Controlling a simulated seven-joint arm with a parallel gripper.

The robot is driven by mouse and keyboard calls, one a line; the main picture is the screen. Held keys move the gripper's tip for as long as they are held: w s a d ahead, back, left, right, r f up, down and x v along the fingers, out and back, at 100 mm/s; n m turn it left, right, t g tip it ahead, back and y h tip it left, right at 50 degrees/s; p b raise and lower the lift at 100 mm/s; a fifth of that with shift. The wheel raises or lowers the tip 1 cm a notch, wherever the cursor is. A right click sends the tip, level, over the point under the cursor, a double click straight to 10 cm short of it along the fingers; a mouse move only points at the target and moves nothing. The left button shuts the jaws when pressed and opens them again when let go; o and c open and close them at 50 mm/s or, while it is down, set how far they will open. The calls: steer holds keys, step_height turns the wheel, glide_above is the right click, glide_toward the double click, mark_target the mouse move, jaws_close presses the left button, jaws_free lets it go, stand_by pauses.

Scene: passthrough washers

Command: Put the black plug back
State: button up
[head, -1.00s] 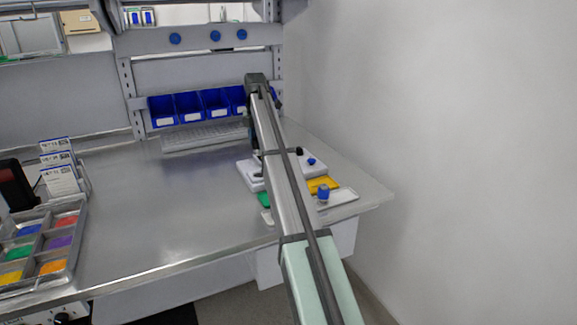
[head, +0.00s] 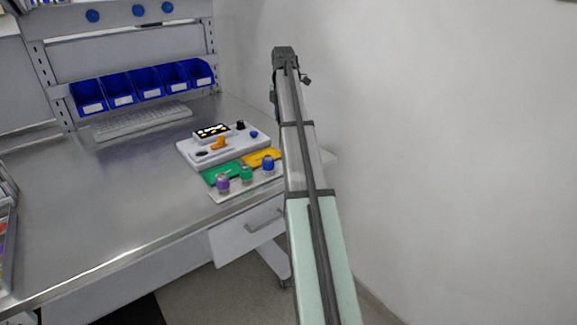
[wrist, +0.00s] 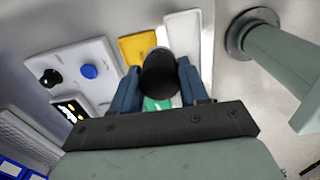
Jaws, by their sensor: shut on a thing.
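My gripper (wrist: 160,85) has blue fingers and is shut on the black plug (wrist: 160,72), a dark round piece held between the fingertips in the wrist view. In the head view the gripper and the held plug are largely hidden by my arm. The white board (head: 180,150) lies on the bench left of my arm; it also shows at the left of the wrist view (wrist: 78,50). On it are a black knob (head: 240,125), a blue knob (head: 253,134), an orange handle (head: 219,143), a small display (head: 211,131) and a dark round spot (head: 202,154), possibly a hole.
A green mat (head: 222,174) and a yellow mat (head: 263,158) lie before the board. A pale strip (head: 226,194) bears purple, green and blue knobs. Blue bins (head: 120,92) and a keyboard (head: 140,121) are behind.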

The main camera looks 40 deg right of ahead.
steer(key=shift+s+a+f+m, duration=0.2)
steer(key=shift+s+f+m, duration=0.6)
steer(key=shift+f, duration=1.1)
steer(key=shift+s+a+f+m, duration=0.25)
steer(key=shift+s+f+m, duration=0.55)
steer(key=shift+f, duration=1.05)
steer(key=shift+s+a+f+m, duration=0.2)
steer(key=shift+s+f+m, duration=0.6)
steer(key=shift+f, duration=1.1)
steer(key=shift+f, duration=0.1)
steer(key=o, duration=1.2)
step_height(320, 180, up, 12)
steer(key=shift+w+r, duration=0.1)
